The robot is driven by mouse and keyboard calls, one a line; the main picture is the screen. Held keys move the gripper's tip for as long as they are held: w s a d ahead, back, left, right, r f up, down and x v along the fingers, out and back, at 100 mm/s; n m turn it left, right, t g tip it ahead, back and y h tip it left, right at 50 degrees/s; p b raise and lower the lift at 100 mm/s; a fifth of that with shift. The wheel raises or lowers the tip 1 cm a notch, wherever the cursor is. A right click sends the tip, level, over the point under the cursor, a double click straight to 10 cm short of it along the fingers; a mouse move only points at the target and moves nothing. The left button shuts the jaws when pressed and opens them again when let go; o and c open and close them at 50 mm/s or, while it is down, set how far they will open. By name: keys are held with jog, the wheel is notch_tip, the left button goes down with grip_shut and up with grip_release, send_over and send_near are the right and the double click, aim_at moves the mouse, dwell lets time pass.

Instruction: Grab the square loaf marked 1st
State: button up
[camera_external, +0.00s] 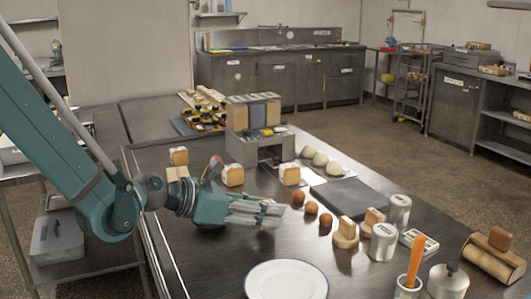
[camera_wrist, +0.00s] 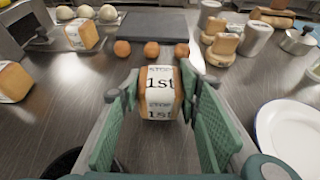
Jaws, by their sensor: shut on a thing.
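The square loaf marked 1st (camera_wrist: 160,93) has a brown crust and a white label reading "1st" in black. In the wrist view it sits between the tips of my gripper (camera_wrist: 158,95), whose green padded fingers are shut on its two sides. In the external view my gripper (camera_external: 268,213) reaches low over the dark table, pointing right, and its fingers hide most or all of the loaf. I cannot tell whether the loaf touches the table.
Other square loaves (camera_external: 233,175) (camera_wrist: 82,35) stand farther back. Several brown balls (camera_external: 311,207) (camera_wrist: 151,49) lie beyond the fingertips, before a dark grey board (camera_external: 349,197). A white plate (camera_external: 287,281) (camera_wrist: 290,132) is at the front. Tins (camera_external: 383,242) and wooden stamps (camera_external: 345,234) stand right.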

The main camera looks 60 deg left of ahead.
jog(key=shift+r+p, duration=1.25)
jog(key=shift+r, duration=2.85)
